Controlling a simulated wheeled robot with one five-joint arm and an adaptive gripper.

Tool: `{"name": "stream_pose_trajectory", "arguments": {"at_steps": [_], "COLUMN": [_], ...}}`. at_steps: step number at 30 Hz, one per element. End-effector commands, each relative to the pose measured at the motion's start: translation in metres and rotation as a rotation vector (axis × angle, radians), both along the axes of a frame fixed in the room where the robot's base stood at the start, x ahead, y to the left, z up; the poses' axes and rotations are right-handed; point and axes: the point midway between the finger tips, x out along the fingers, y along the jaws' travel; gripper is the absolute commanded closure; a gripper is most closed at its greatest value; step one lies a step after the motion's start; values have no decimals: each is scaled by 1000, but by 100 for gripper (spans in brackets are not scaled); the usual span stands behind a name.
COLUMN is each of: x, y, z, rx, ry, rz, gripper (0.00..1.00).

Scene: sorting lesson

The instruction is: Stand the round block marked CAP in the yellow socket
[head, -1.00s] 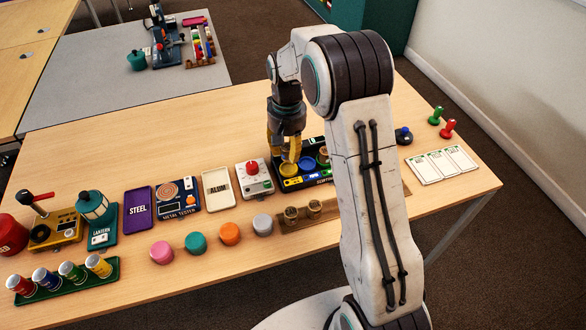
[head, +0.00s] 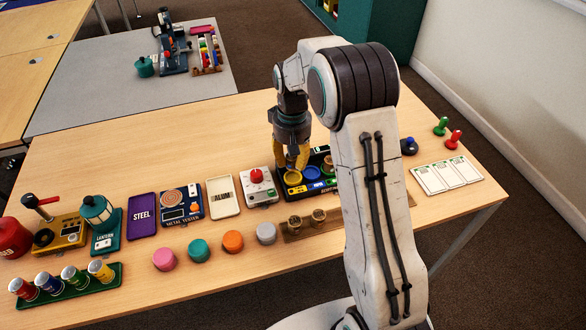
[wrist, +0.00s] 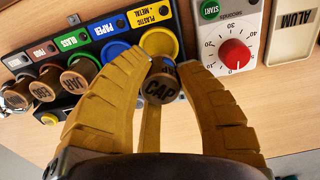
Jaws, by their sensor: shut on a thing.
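The yellow socket (wrist: 160,42) is in the dark sorting rack under the PLASTIC + METAL label. In the wrist view, the block lies just below the socket's rim, partly overlapping it. I cannot tell the height between them.
Other round blocks, one marked JAR (wrist: 77,83), stand at the rack's other sockets. A timer with a red knob (head: 257,176) is close beside the rack. Two round blocks stand on a brown tray (head: 305,230) in front. My arm hides part of the rack.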

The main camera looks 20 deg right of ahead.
Motion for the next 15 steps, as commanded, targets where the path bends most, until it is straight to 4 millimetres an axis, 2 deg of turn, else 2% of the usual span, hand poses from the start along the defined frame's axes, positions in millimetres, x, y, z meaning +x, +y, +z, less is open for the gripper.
{"name": "stream_pose_trajectory", "arguments": {"at_steps": [15], "x": [-7], "y": [0], "z": [-26], "rx": [0], "ry": [-2], "rz": [1], "gripper": [88]}}
